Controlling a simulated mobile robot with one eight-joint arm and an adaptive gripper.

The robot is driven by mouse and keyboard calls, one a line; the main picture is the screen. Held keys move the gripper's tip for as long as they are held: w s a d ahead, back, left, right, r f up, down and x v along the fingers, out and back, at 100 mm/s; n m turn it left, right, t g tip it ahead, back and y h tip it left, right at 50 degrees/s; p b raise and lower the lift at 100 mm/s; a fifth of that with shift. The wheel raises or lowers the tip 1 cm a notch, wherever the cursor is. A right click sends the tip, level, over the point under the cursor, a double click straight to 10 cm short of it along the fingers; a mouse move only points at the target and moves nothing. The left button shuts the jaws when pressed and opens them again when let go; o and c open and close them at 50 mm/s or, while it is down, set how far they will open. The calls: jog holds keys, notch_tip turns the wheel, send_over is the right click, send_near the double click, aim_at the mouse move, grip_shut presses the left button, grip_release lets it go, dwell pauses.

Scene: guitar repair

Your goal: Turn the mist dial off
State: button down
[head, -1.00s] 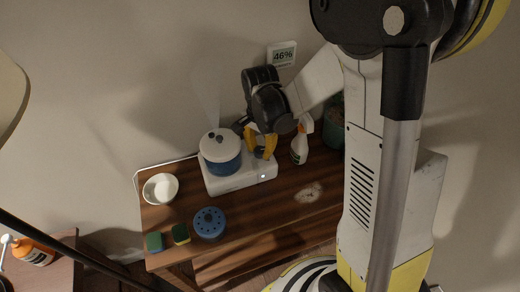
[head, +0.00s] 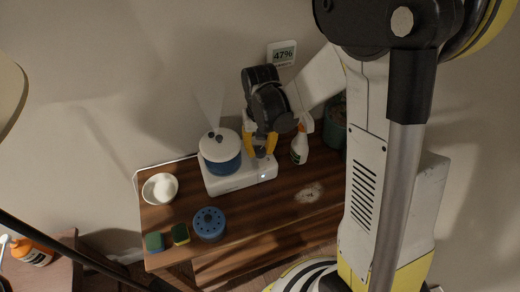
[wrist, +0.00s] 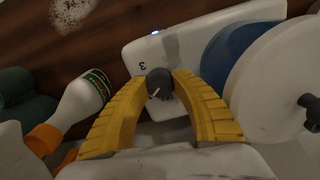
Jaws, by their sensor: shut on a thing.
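The humidifier has a white base (head: 225,183) and a blue tank (head: 222,165) with a white lid; mist rises from the lid in the head view. The mist dial (wrist: 159,82) is a dark grey knob with a white pointer line on the base, beside the tank. My gripper (head: 260,150) is over the right part of the base. In the wrist view its yellow fingers (wrist: 158,88) are shut on the dial, one on each side. Part of the dial's markings is hidden; a "3" shows near it. A small light (wrist: 155,33) glows on the base.
A spray bottle (head: 299,149) stands close right of my gripper. A wall display (head: 282,54) reads 47%. A white bowl (head: 160,188), a blue round container (head: 209,223) and two sponges (head: 154,241) are on the wooden table. The front right is mostly clear, with a pale patch.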

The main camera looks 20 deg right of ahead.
aim_at(260, 150)
jog(key=n, duration=0.5)
jog(key=shift+n, duration=0.3)
jog(key=n, duration=0.4)
jog(key=shift+n, duration=0.4)
jog(key=c, duration=1)
grip_release()
notch_tip(260, 150, up, 12)
